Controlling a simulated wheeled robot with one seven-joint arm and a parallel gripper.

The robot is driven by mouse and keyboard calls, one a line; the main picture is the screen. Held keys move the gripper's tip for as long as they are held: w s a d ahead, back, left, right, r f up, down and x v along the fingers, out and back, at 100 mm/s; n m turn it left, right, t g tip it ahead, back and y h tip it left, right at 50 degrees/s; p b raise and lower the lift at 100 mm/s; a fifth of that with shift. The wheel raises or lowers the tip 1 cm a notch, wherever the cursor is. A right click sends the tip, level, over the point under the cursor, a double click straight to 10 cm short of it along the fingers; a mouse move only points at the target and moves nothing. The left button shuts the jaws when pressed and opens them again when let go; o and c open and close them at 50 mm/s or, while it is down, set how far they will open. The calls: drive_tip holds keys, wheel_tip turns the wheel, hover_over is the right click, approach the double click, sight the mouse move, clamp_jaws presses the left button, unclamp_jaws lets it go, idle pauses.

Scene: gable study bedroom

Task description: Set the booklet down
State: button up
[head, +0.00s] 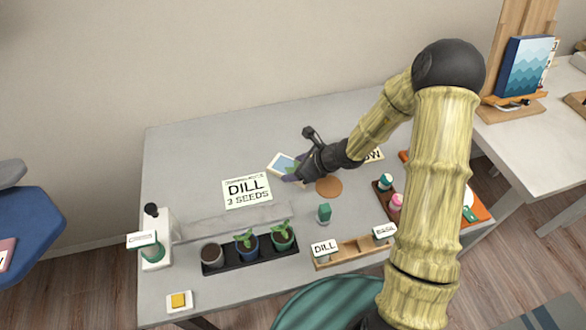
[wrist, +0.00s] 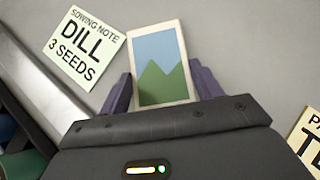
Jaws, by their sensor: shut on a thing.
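The booklet (head: 280,163) is a small cream-edged rectangle with a blue and green mountain picture on its face. My gripper (head: 293,176) is shut on it over the back middle of the grey table (head: 200,150). In the wrist view the booklet (wrist: 160,62) stands between the two purple fingers, its picture facing the camera and its lower end hidden by the gripper body. I cannot tell whether its far edge touches the table.
A "DILL 3 SEEDS" sowing note (head: 247,190) lies just left of the booklet. A black tray (head: 228,265) holds pots. Bare table lies behind and left.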

drive_tip(key=shift+r, duration=0.1)
wheel_tip(320, 180, up, 10)
drive_tip(key=p, duration=0.3)
idle(0.6)
